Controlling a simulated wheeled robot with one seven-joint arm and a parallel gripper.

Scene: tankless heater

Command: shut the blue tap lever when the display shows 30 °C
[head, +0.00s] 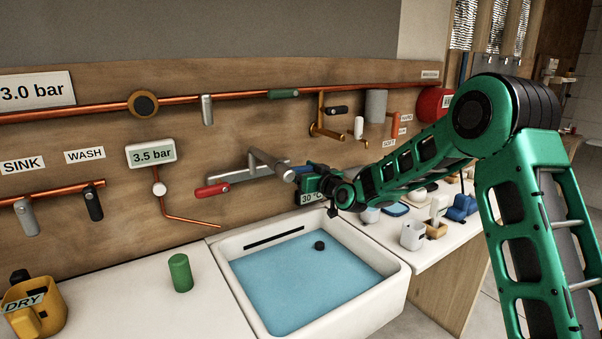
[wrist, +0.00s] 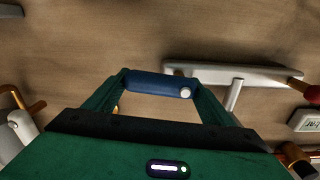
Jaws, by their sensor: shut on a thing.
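The wall tap (head: 262,168) is a grey bar above the basin, with a red lever (head: 212,190) at its left end. The blue lever (wrist: 150,86) is at its other end, between the two green fingers of my gripper (wrist: 158,90) in the wrist view. The fingers are shut on it. In the head view my gripper (head: 308,178) is at the tap's right end and covers most of the blue lever. The display (head: 307,198) just below reads "30 °C"; my gripper partly covers it.
A white basin (head: 238,292) holding blue water is below the tap, with a dark round object (head: 319,245) in it. A green cylinder (head: 180,273) and a yellow jug marked DRY (head: 42,318) stand on the left counter. Mugs and small items crowd the right counter.

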